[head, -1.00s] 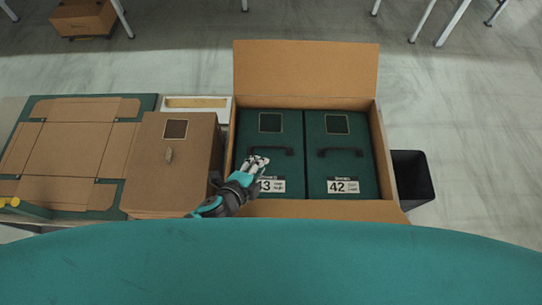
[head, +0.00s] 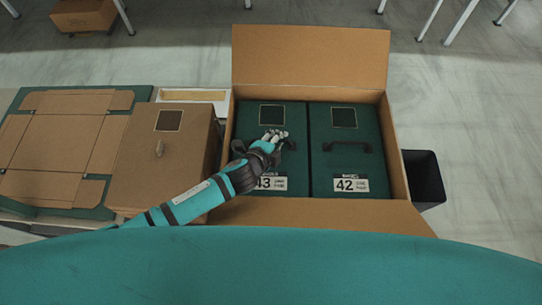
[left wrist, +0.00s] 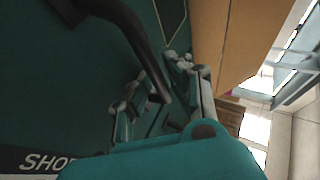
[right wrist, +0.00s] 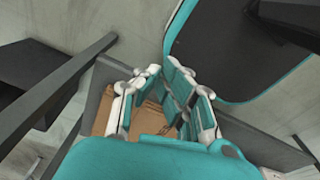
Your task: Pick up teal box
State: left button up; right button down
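Two teal boxes stand side by side in an open cardboard carton (head: 311,63). The left teal box (head: 246,115) has a label ending in 3, partly covered by my arm. The right teal box (head: 345,155) is labelled 42 and has a dark handle (head: 347,146). My left gripper (head: 275,136) is over the left box's handle. In the left wrist view, that dark handle (left wrist: 148,50) passes between the fingers of my left gripper (left wrist: 155,88), which are spread apart. My right gripper (right wrist: 163,95) shows only in its wrist view, with its fingers apart and no held thing visible.
A closed brown box (head: 165,155) stands left of the carton. A flattened cardboard sheet (head: 60,145) lies further left on a teal surface. A black bin (head: 424,180) stands right of the carton. Open floor (head: 460,110) lies beyond.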

pick_arm(q)
jog(key=shift+s+r, duration=0.1)
jog(key=shift+a, duration=0.1)
grip_shut()
dwell(0.3)
jog(key=shift+r, duration=0.15)
